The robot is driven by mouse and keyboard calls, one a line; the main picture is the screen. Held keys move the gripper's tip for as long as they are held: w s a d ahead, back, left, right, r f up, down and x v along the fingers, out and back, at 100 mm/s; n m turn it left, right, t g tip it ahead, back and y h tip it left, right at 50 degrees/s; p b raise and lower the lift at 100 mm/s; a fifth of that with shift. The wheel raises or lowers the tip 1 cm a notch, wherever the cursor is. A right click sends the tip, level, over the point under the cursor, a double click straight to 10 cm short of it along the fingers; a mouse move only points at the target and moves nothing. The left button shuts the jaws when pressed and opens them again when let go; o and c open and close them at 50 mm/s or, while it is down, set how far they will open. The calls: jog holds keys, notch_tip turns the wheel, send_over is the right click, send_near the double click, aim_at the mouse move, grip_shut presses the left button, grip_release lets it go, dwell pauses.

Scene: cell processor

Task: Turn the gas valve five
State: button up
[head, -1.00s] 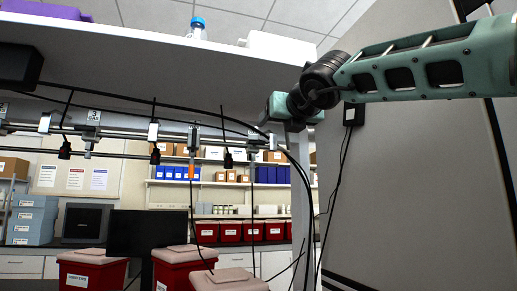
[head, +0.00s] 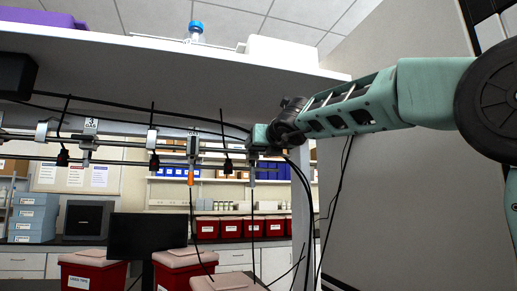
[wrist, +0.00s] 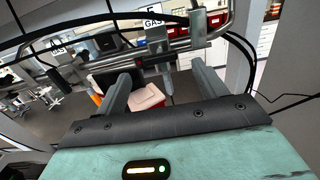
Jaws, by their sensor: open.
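A row of gas valves and fittings hangs on metal pipes (head: 115,155) under the white shelf. One fitting (head: 192,146) has an orange lower end (head: 191,177), and a grey fitting (head: 253,172) hangs to its right. I cannot read which one is five. My gripper (head: 262,136) is at the right end of the pipes, partly hiding them. The pipes (wrist: 160,57) and a grey fitting (wrist: 203,25) are just beyond the fingertips, beside a "GAS" label (wrist: 153,22).
The white shelf (head: 130,50) is close above my arm. Black cables (head: 300,200) hang to the right, near a large grey panel (head: 400,220). Red bins (head: 88,270) with pale lids stand below the pipes, near a dark monitor (head: 146,235).

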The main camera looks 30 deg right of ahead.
aim_at(257, 149)
jog(key=w, duration=0.2)
jog(key=w+d, duration=0.1)
jog(key=w, duration=0.2)
jog(key=shift+w, duration=0.1)
jog(key=c, duration=1)
